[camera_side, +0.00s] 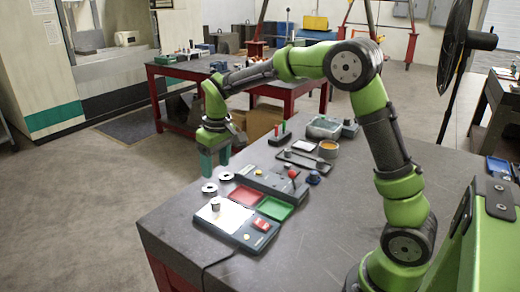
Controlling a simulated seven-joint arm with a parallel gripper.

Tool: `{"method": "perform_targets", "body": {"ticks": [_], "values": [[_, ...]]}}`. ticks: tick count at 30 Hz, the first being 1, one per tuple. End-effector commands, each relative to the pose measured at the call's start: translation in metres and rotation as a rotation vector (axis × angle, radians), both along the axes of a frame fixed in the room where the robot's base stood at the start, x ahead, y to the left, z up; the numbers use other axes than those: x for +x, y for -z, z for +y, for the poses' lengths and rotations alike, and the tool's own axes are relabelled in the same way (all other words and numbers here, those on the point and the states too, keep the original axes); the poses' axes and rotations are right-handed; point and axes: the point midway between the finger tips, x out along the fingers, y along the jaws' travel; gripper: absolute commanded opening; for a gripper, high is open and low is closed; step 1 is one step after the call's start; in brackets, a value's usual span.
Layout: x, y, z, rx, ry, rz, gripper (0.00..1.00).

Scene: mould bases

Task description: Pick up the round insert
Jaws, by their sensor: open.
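My gripper (215,168) hangs with its two teal fingers pointing down and apart, above the back left edge area of the dark worktable (180,225). Nothing shows between the fingers. Two small round pale pieces with dark centres sit near the table's left edge, one (209,189) just below the gripper and another (226,176) slightly right of it. A small metallic cylinder (215,204) stands upright on a white plate (226,217). I cannot tell which of these round pieces is the round insert. My gripper appears apart from all of them.
A red tray (246,196) and a green tray (275,209) lie right of the plate. A control box (270,183) with a red-knobbed lever stands behind them. A dark tool tray (301,161), an orange-topped round container (327,149) and a grey bin (323,127) are farther back. The front tabletop is clear.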

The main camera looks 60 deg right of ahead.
Motion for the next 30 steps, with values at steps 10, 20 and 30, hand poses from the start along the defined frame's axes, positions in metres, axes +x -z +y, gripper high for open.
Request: {"method": "perform_targets", "body": {"ticks": [10, 20, 30], "values": [[0.008, 0.071, 0.000, 0.000, 0.001, 0.003, 0.60], [0.011, 0.100, 0.000, 0.001, 0.002, 0.003, 0.60], [0.015, 0.135, 0.000, 0.001, 0.002, -0.001, 0.60]]}}
